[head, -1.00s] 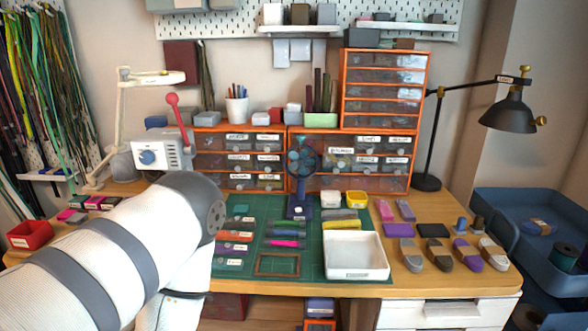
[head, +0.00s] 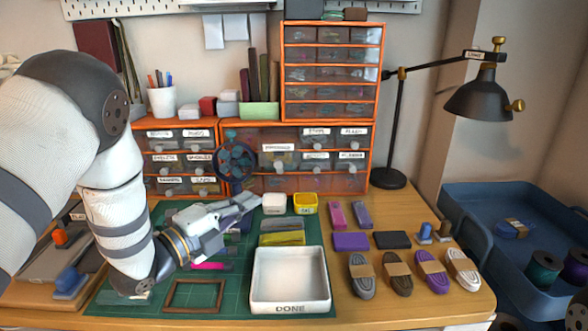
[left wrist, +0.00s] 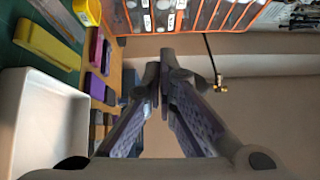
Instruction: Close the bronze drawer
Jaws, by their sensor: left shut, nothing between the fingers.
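The orange cabinet (head: 300,123) at the back of the bench holds several clear drawers with white labels. One drawer (head: 277,160), just right of the small fan, has a larger label and seems to stick out from the front. Its label is too small to read surely, so I cannot confirm it is the bronze one. My left gripper (head: 255,202) is shut and empty above the green mat, in front of and below this drawer, apart from it. Its closed fingertips (left wrist: 165,62) show in the left wrist view.
A dark blue fan (head: 235,165) stands in front of the cabinet, close to my left gripper. A white tray (head: 290,308), a yellow box (head: 305,204) and several cord bundles lie on the bench. A black lamp (head: 480,98) stands at the right.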

